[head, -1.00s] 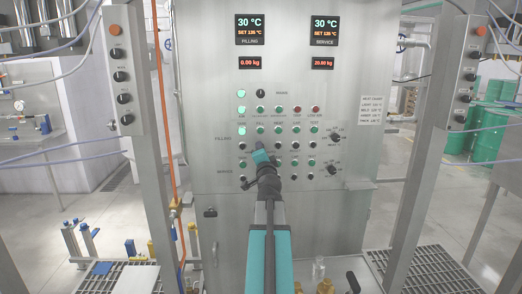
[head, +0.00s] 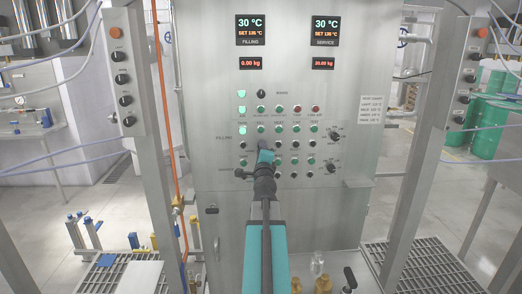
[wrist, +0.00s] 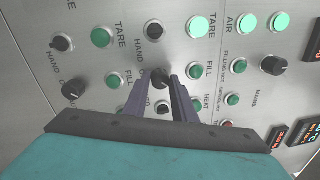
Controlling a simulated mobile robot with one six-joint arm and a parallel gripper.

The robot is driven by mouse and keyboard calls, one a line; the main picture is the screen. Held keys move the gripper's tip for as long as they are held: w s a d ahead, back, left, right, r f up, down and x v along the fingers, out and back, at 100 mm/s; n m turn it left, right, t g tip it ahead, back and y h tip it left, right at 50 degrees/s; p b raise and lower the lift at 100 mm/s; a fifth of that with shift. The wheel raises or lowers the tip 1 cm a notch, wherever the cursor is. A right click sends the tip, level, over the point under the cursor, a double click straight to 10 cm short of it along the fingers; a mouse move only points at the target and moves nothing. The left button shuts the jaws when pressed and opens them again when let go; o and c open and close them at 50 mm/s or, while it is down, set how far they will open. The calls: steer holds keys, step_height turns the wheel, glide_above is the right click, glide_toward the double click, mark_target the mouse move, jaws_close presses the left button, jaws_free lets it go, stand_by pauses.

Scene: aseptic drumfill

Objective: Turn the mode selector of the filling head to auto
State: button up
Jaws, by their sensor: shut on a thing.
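The mode selector (wrist: 160,78) is a small black knob in the row below the FILL button, with a HAND label beside it. My gripper (wrist: 162,82) has its two dark fingers on either side of this knob and is shut on it. In the head view my gripper (head: 263,146) reaches the filling rows of the steel panel (head: 225,205), and its fingers and teal wrist hide the knob. The knob's pointer direction cannot be made out.
Green buttons stand close around the held knob, among them FILL (wrist: 197,72). A similar black knob (wrist: 72,90) sits in the lower row. The black main knob (head: 260,94) is above. Pillars with button boxes (head: 121,75) flank the panel.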

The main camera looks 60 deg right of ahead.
steer(key=shift+d+r, duration=0.1)
steer(key=shift+r, duration=0.2)
steer(key=o, duration=0.8)
steer(key=shift+o, duration=1.2)
steer(key=shift+f, duration=0.15)
steer(key=shift+f, duration=0.1)
